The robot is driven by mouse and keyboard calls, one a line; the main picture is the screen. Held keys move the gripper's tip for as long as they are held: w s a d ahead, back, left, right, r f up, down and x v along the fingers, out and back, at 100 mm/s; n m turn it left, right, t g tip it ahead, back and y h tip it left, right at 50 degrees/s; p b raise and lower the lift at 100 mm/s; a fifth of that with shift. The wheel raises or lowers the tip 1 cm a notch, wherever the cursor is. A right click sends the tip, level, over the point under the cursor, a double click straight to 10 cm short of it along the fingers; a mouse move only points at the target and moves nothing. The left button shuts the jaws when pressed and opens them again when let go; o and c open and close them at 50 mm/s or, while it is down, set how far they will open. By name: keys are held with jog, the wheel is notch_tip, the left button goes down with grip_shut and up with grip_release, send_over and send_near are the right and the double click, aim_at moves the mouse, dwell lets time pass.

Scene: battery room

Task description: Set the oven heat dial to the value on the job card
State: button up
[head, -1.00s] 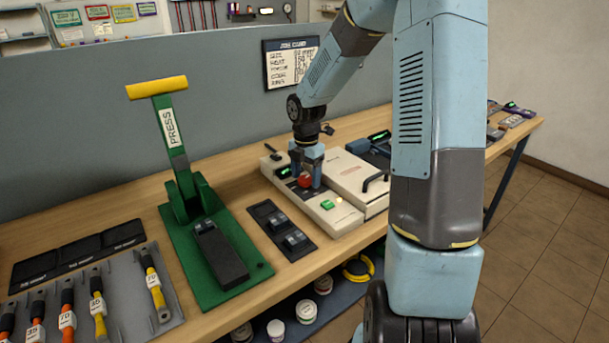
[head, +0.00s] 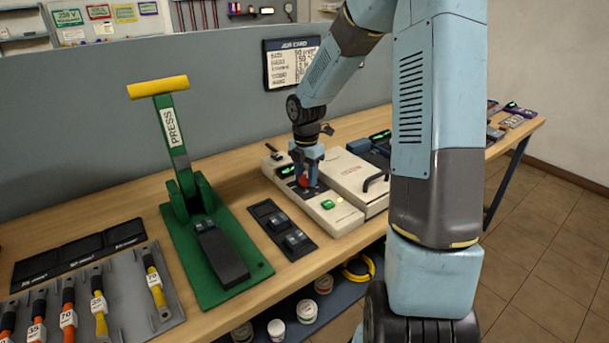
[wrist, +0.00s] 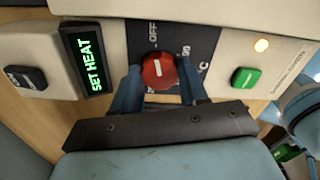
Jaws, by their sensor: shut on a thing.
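The red heat dial (wrist: 158,70) with a pale pointer mark sits on the dark dial plate of the oven panel; it also shows in the head view (head: 305,182). My gripper (wrist: 160,79) points down at the panel and is shut on the dial, one blue finger on each side. Fingers hide part of the printed scale; "OFF" shows above the dial. The display (wrist: 87,60) reads "SET HEAT" in green. The cream oven (head: 352,178) has its lid closed. The job card (head: 291,65) hangs on the grey partition; its lines are too small to read surely.
A green press (head: 215,250) with a yellow-handled lever and a black tray (head: 268,222) stand to the left on the bench.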

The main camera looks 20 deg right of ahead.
jog(key=shift+w+d+m, duration=0.1)
jog(key=shift+d+m, duration=0.15)
jog(key=shift+m, duration=1.75)
jog(key=m, duration=0.3)
jog(key=shift+d+m, duration=0.1)
jog(key=shift+m, duration=0.2)
jog(key=m, duration=0.3)
jog(key=shift+s+m, duration=0.2)
jog(key=shift+m, duration=0.2)
jog(key=m, duration=0.5)
jog(key=shift+s, duration=0.1)
jog(key=m, duration=0.5)
jog(key=shift+s+a+m, duration=0.1)
jog(key=shift+a+m, duration=0.1)
jog(key=shift+m, duration=0.2)
jog(key=m, duration=0.5)
jog(key=shift+a, duration=0.15)
jog(key=m, duration=0.4)
jog(key=shift+a+f+m, duration=0.1)
jog(key=shift+m, duration=0.3)
jog(key=m, duration=0.5)
jog(key=shift+m, duration=0.3)
jog(key=shift+a+m, duration=0.1)
jog(key=shift+m, duration=2.1)
